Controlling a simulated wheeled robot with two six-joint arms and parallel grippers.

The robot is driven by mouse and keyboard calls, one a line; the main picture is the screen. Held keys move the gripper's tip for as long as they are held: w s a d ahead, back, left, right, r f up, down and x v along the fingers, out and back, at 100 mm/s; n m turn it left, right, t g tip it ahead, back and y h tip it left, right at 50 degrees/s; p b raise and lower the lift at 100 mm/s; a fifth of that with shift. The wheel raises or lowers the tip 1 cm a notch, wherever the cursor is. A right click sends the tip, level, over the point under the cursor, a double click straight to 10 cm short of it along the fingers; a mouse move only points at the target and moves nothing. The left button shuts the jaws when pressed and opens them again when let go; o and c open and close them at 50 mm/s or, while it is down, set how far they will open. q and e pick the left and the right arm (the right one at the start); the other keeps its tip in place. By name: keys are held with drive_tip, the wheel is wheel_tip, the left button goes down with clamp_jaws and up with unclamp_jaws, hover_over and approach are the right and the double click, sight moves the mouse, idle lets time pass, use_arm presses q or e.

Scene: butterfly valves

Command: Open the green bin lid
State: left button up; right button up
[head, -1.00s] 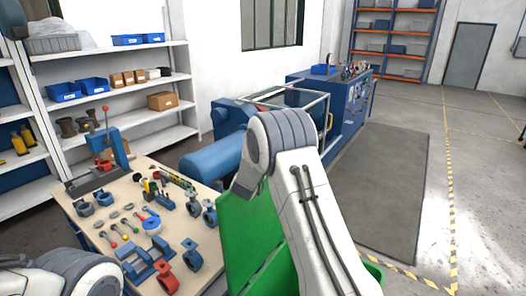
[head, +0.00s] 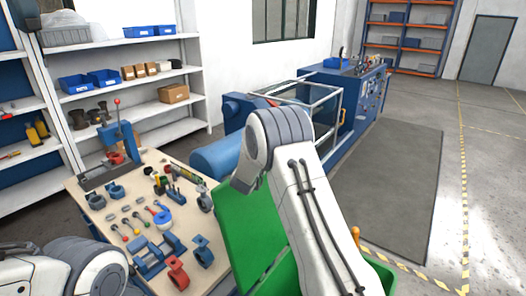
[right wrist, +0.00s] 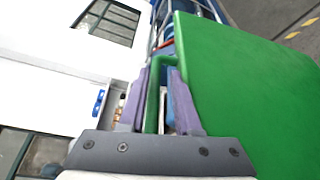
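The green bin lid (head: 250,232) stands raised and tilted in the head view, left of my right arm. The green bin (head: 382,276) shows partly below it, mostly behind my arm. In the right wrist view the lid (right wrist: 250,95) fills the right side, and its green bar handle (right wrist: 153,98) runs between the two fingers of my right gripper (right wrist: 162,85). The fingers stand apart, with a gap between the bar and the right finger. My right gripper is hidden in the head view. My left gripper is in neither view; only left arm links show at the lower left.
A workbench (head: 133,210) with valve parts and tools stands left of the bin. White shelves (head: 135,82) stand behind it. A blue machine (head: 345,95) with a blue cylinder lies beyond the lid. A dark mat (head: 390,190) and open floor lie to the right.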

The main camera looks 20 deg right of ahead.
drive_tip(key=shift+s, duration=0.15)
drive_tip(key=b+v, duration=0.4)
drive_tip(key=v, duration=0.6)
drive_tip(key=shift+a, duration=0.15)
